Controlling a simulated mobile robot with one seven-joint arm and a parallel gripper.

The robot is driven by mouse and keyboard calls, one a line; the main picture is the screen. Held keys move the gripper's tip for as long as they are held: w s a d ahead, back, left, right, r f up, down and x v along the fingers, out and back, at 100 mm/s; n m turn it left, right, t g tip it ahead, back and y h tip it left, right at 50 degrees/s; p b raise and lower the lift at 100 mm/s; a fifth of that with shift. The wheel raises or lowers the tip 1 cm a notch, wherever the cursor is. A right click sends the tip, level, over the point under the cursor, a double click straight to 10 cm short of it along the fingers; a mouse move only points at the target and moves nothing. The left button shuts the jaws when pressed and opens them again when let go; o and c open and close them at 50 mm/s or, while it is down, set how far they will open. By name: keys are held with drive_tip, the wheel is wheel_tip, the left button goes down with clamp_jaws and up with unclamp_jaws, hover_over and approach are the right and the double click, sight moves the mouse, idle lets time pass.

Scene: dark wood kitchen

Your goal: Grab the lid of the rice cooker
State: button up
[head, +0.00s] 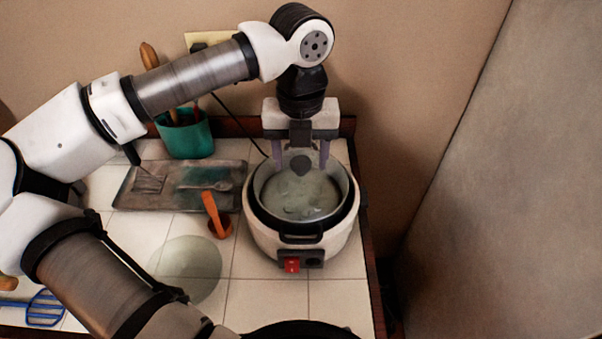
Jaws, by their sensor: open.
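The rice cooker (258,232) is white and round, with a red switch on its front, and stands on the tiled counter. What looks like its glass lid (305,195) lies in the dark rim at the top, with a dark knob (301,166) at its back part in this view. My gripper (301,157) points down above the back of the cooker. Its two fingers are apart, one on each side of the knob. I cannot tell whether either finger touches the knob or how deep they reach.
A tray (130,196) with utensils and a green utensil holder (187,140) are to the left. A round translucent disc (190,268) and an orange-handled item (214,212) lie nearer. A blue utensil (42,308) is far left. A wall is behind; a grey surface (510,190) stands right.

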clamp_jaws()
idle(0.3)
